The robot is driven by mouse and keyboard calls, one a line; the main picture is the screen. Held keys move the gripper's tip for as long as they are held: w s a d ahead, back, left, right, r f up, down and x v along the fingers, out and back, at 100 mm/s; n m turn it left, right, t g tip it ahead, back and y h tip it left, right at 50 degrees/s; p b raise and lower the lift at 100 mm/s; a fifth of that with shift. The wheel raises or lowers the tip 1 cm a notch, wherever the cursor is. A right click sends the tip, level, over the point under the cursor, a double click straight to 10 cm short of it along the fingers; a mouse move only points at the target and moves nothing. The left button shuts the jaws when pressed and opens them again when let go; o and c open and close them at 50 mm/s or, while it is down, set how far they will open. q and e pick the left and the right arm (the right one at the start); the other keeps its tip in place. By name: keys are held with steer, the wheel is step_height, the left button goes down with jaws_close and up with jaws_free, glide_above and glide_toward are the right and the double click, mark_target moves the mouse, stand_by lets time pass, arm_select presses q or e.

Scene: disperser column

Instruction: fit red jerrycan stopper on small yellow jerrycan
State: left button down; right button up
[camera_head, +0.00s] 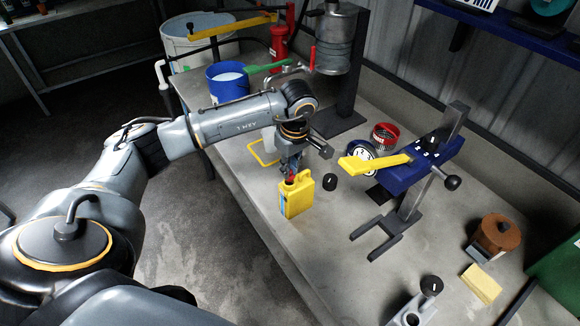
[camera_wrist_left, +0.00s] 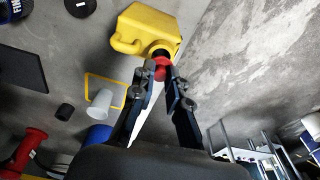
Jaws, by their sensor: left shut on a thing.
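The small yellow jerrycan (camera_head: 297,199) stands upright on the grey workbench near its left edge. It also shows at the top of the left wrist view (camera_wrist_left: 148,30). My left gripper (camera_head: 290,164) points down right above the jerrycan's mouth and is shut on the red stopper (camera_wrist_left: 161,69). In the left wrist view the stopper sits between the fingertips, against or just over the jerrycan's neck. I cannot tell whether it is seated. The fingers hide part of the stopper in the head view. My right gripper is not in view.
A black cap (camera_head: 330,182) lies just right of the jerrycan. A yellow frame (camera_head: 262,153) and a pale cup (camera_wrist_left: 99,103) are near it. A blue press with a yellow lever (camera_head: 372,162) stands to the right. A blue bucket (camera_head: 227,87) is behind.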

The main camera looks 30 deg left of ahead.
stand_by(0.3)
arm_select(q)
steer(key=shift+b, duration=0.45)
stand_by(0.7)
stand_by(0.4)
steer(key=shift+f+b, duration=0.45)
steer(key=shift+b, duration=0.1)
steer(key=shift+f+b, duration=0.7)
steer(key=shift+f, duration=0.1)
steer(key=c, duration=1.3)
jaws_free()
steer(key=shift+o, duration=0.2)
